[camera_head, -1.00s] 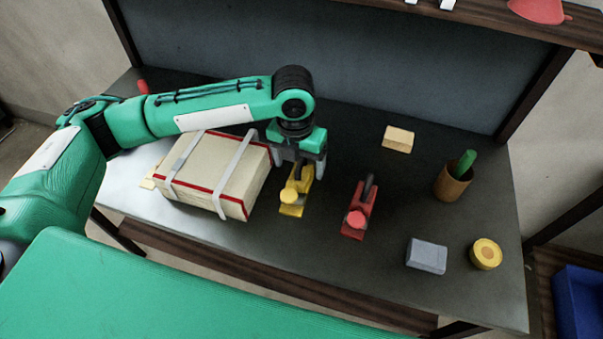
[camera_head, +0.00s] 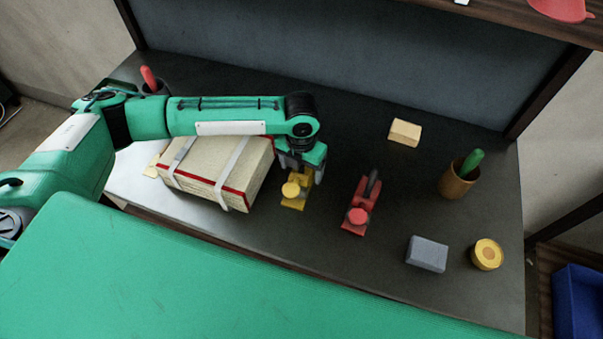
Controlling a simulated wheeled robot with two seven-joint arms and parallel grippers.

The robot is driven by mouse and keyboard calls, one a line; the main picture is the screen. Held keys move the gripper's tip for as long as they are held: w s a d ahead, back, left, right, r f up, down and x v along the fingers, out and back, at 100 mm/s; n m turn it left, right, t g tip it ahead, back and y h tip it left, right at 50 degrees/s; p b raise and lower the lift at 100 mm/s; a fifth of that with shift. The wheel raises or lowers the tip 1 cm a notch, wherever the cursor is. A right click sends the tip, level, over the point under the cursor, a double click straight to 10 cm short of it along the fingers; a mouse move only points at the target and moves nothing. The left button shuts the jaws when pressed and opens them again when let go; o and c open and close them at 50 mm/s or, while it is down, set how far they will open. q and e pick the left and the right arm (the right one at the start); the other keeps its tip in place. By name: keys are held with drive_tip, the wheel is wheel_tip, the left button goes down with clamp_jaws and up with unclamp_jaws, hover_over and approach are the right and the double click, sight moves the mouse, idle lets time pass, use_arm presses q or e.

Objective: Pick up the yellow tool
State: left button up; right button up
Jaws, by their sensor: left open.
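The yellow tool (camera_head: 294,190) stands on the dark table, just right of the strapped cream box. Its round front knob and front base show; its rear part is hidden by my gripper. My left gripper (camera_head: 301,173) points down over the rear of the yellow tool, with its fingers on either side of it. The jaws are open. I cannot tell whether the fingers touch the tool. My right gripper is not in view.
A similar red tool (camera_head: 360,209) stands close to the right. The cream box (camera_head: 219,172) is close on the left. A wooden block (camera_head: 404,132), a brown cup (camera_head: 457,180), a grey block (camera_head: 427,254) and a yellow roll (camera_head: 487,254) are further right.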

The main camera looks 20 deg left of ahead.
use_arm(q)
drive_tip(key=shift+f, duration=1.4)
drive_tip(key=shift+r, duration=0.15)
clamp_jaws()
